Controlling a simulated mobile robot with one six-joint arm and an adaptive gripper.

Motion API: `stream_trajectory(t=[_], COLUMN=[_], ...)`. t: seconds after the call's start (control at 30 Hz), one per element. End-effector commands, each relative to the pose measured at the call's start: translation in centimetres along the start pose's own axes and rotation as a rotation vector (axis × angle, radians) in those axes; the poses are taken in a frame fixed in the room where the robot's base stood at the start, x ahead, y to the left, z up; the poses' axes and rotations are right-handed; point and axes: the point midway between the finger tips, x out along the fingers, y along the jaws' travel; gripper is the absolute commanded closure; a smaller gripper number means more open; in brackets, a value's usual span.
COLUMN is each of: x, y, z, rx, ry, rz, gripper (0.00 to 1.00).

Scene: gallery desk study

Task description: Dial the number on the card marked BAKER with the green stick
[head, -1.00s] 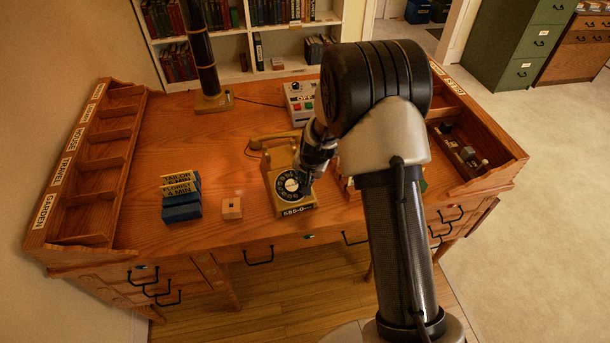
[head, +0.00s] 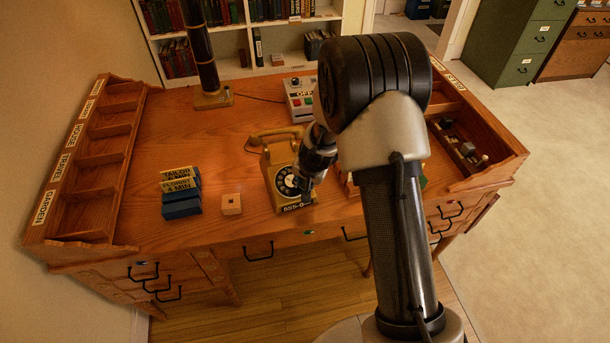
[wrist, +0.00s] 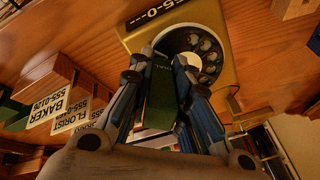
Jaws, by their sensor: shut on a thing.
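The yellow telephone (head: 272,160) stands on the desk, its round dial facing up. Its strip (head: 293,208) shows 555-0, and the phone also fills the top of the wrist view (wrist: 226,75). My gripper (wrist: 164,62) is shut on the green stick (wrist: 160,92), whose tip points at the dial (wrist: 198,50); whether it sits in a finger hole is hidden. In the head view my gripper (head: 304,190) is over the dial's right side. The BAKER card (wrist: 52,106), reading 555-0126, stands beside the phone in the wrist view, next to a FLORIST card (wrist: 78,120).
Blue blocks with TAILOR and FLORIST labels (head: 181,208) and a small pale block (head: 231,205) stand left of the phone. A control box (head: 299,98) marked OFF is behind it. Labelled compartments line both desk sides. The desk's left middle is clear.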

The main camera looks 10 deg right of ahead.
Motion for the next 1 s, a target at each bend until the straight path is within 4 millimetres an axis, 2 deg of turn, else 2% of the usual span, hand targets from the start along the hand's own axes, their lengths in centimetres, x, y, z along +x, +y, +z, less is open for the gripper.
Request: stream_trajectory(t=[0.77,1.0], x=[-0.1,-2.2], y=[-0.1,-0.1], z=[0.4,0.3], rx=[0.0,-0.001], ry=[0.0,0.001], rz=[-0.001,-0.001], gripper=[1.0,1.0])
